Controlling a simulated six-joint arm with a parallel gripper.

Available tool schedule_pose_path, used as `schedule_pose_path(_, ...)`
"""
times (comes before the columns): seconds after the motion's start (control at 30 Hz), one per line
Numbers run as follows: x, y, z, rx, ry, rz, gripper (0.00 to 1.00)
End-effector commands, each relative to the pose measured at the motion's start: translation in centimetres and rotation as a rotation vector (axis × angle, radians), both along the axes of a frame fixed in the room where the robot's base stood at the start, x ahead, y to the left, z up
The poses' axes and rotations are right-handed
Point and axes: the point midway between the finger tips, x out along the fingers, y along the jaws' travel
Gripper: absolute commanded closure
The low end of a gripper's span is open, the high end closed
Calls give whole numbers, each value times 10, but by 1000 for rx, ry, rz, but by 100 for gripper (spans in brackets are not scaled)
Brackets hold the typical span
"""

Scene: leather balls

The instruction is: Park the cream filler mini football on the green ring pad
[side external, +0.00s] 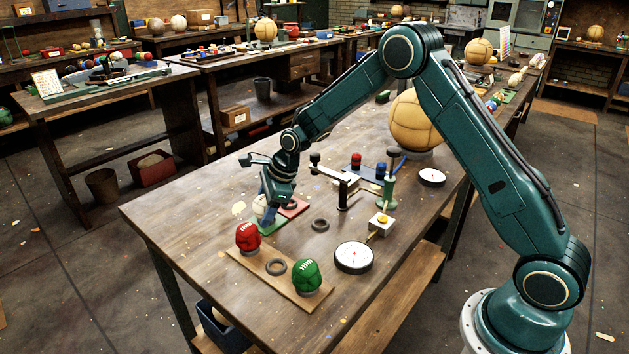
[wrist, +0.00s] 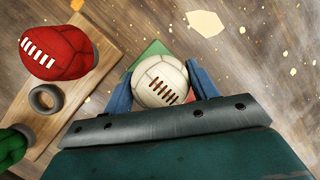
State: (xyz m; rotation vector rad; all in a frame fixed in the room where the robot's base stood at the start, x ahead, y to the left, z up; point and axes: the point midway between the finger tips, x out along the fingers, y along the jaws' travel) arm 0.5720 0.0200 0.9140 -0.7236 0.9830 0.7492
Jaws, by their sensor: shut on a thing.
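The cream filler mini football (wrist: 160,78), with brown lacing, sits between the two blue fingers of my gripper (wrist: 160,92) in the wrist view. My gripper is shut on it. In the side view the ball (side external: 261,205) is partly hidden by the gripper (side external: 268,205). The green pad (side external: 272,224) lies directly below the ball, and a green corner (wrist: 152,49) shows behind it in the wrist view. Any ring on the pad is hidden. I cannot tell whether the ball touches the pad.
A wooden board (side external: 262,272) holds a red football (side external: 248,236), a green football (side external: 306,274) and a dark ring (side external: 276,267). A red pad (side external: 293,208) adjoins the green one. Another loose ring (side external: 320,225) and a dial gauge (side external: 354,257) lie to the right.

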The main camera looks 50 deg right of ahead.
Motion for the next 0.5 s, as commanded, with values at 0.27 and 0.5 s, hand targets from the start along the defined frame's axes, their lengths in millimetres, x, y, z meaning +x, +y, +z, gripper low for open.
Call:
schedule_pose_path(0.27,0,0,0,0,-2,1,67)
schedule_pose_path(0.5,0,0,-3,0,-1,0,26)
